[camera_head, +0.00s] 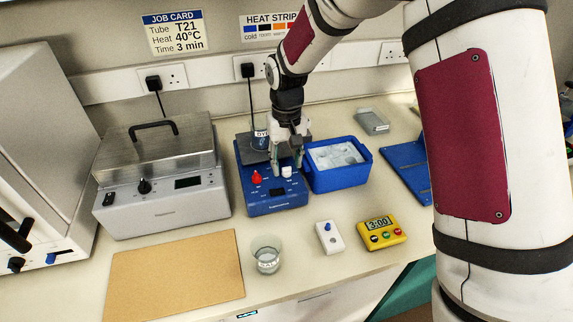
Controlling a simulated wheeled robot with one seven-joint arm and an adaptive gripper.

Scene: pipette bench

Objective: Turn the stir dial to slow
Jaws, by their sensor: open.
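The blue stirrer unit (276,205) stands on the bench near the middle of the camera_head view. Its front panel carries a red dial (256,178) on the left and a white dial (286,172) on the right. The printed labels are too small to read, so I cannot tell the dial settings. Contact is unclear.
A blue tub (338,180) of ice-like contents stands close on the right. A grey heating box (160,205) stands on the left. In front are a glass beaker (266,262), a small white switch box (330,238) and a yellow timer (382,233) reading 3:00. A brown board (178,277) lies front left.

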